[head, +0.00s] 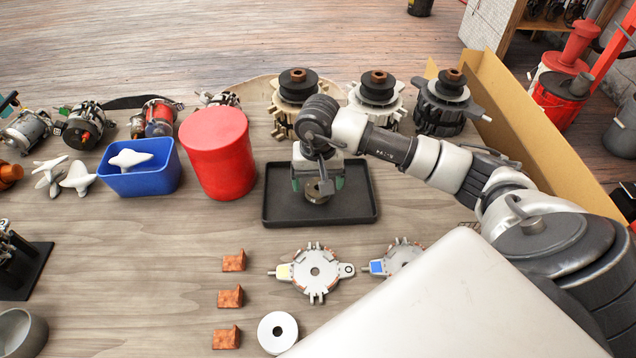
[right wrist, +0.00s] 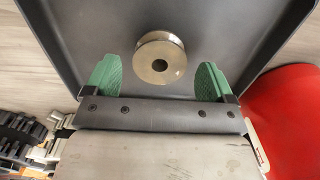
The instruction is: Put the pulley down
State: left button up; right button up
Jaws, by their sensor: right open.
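The pulley is a small grooved metal wheel with a centre hole (right wrist: 146,62). It lies on the floor of a black tray (head: 268,215), and in the head view it shows partly under my gripper (head: 317,194). My right gripper (head: 318,183) is over the tray with its green fingers apart. In the right wrist view the pulley sits centred ahead of the open fingers (right wrist: 159,80), with a clear gap on each side. My left gripper is not in view.
A red canister (head: 217,155) and a blue bin (head: 142,182) stand left of the tray. Alternator units with black pulleys (head: 298,84) stand behind it. Copper-coloured blocks (head: 230,297), flat round plates (head: 316,271) and a white ring (head: 277,332) lie in front. Bare table lies left of the blocks.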

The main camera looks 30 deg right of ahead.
notch_tip(320, 180, up, 10)
jog(key=shift+r+b, duration=0.25)
jog(key=shift+b, duration=0.1)
dwell(0.4)
